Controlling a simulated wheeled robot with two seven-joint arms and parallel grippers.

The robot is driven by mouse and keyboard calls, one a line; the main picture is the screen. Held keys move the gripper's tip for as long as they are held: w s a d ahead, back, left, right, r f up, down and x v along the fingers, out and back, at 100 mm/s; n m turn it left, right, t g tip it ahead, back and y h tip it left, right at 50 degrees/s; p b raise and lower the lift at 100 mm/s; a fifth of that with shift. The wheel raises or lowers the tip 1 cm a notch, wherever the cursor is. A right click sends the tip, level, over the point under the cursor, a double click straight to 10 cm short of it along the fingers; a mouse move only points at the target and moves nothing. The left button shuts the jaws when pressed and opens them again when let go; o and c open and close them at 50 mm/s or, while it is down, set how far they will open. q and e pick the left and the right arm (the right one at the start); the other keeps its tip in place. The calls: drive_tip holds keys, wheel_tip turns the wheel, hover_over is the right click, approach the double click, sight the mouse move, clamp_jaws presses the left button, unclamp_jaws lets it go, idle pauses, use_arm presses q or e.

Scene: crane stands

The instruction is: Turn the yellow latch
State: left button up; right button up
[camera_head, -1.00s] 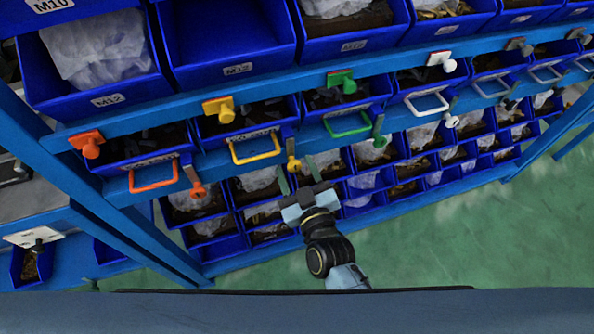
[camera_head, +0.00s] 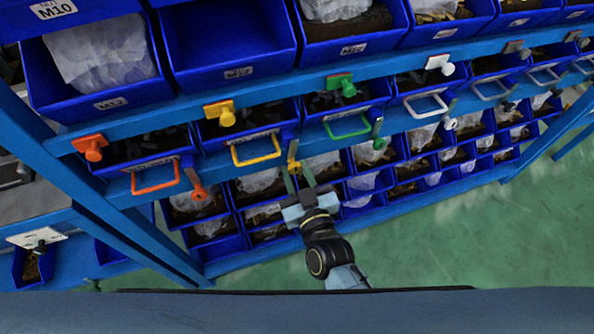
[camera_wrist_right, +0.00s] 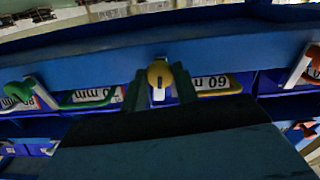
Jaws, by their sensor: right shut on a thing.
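The yellow latch (camera_head: 293,164) hangs on the lower blue rail, just right of the yellow handle (camera_head: 257,154). In the right wrist view its round yellow head (camera_wrist_right: 159,73) sits between the fingertips, with a pale part below it. My right gripper (camera_head: 299,177) reaches up from below and is shut on the yellow latch; its finger contact is partly hidden. In the right wrist view the dark green fingers (camera_wrist_right: 160,94) stand on both sides of the latch. My left gripper is not in view.
An orange latch (camera_head: 195,185) and a green latch (camera_head: 378,135) flank the yellow one on the rail. A yellow knob (camera_head: 226,115) is on the rail above. Blue bins fill the rack. Green floor (camera_head: 440,240) lies open in front.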

drive_tip(key=m+p, duration=0.1)
drive_tip(key=m, duration=0.2)
drive_tip(key=shift+r+m, duration=0.1)
drive_tip(key=shift+m, duration=0.2)
drive_tip(key=m, duration=0.3)
drive_tip(key=shift+m+p, duration=0.3)
drive_tip(key=shift+p, duration=0.1)
drive_tip(key=m, duration=0.8)
drive_tip(key=shift+m, duration=0.3)
drive_tip(key=shift+b, duration=0.3)
drive_tip(key=o, duration=1)
